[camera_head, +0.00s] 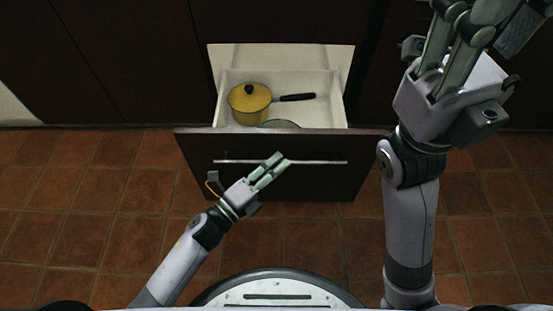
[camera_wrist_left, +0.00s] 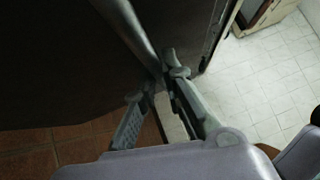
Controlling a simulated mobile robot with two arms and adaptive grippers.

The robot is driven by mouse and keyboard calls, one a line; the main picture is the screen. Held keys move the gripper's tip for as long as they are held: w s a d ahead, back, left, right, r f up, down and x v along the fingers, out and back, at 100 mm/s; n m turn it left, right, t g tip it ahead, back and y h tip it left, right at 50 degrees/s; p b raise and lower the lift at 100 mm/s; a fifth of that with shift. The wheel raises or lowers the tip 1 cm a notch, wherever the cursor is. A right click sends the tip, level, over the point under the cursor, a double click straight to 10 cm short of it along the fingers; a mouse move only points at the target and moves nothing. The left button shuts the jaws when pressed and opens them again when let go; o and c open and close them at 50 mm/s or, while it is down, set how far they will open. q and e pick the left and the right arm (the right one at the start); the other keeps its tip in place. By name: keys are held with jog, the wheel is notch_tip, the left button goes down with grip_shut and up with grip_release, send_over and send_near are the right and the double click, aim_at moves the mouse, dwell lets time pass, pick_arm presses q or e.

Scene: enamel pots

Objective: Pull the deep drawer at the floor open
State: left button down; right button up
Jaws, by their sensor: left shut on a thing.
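The deep drawer (camera_head: 190,150) at the floor stands open, its dark front pulled out from the cabinet and its pale inside showing in the head view. A long metal bar handle (camera_head: 325,162) runs across the front; it also shows in the left wrist view (camera_wrist_left: 133,32). My left gripper (camera_head: 277,165) is shut on the left-middle part of this handle. In the left wrist view its fingers (camera_wrist_left: 158,85) close around the bar. My right gripper (camera_head: 470,35) is raised at the upper right, away from the drawer, its fingertips partly cut off by the frame.
A yellow pan (camera_head: 248,103) with a black knob and dark handle is in the drawer. A rounded, partly hidden thing (camera_head: 280,124) lies near the drawer's front wall. Reddish floor tiles (camera_head: 110,215) are clear in front. Dark cabinet fronts (camera_head: 120,60) flank the drawer.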

pick_arm(q)
jog(key=c, duration=1.7)
grip_release()
jog(key=v, duration=1.2)
